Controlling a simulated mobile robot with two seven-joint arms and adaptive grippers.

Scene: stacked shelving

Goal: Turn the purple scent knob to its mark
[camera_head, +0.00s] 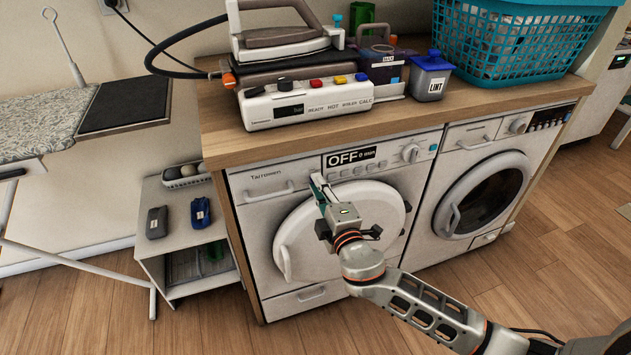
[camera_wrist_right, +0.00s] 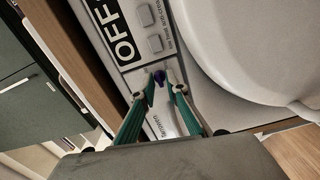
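The purple scent knob (camera_wrist_right: 159,76) is a small dark purple knob on the control panel of the left machine (camera_head: 282,235), beside the OFF display (camera_head: 349,157). It shows in the right wrist view; in the head view I cannot make it out behind my gripper. My right gripper (camera_head: 319,186) is at the panel. In the right wrist view the fingers of my right gripper (camera_wrist_right: 162,80) are apart, with the knob between or just beyond the tips. I cannot tell whether either finger touches it. The knob's mark is too small to tell. My left gripper is not in view.
The round door (camera_head: 340,225) is just below the gripper. The wooden counter (camera_head: 225,140) overhangs the panel and bears an iron (camera_head: 285,38), a steam station (camera_head: 307,101), a LINT bin (camera_head: 430,76) and a teal basket (camera_head: 520,40). A second machine (camera_head: 485,190) stands right. The floor in front is clear.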

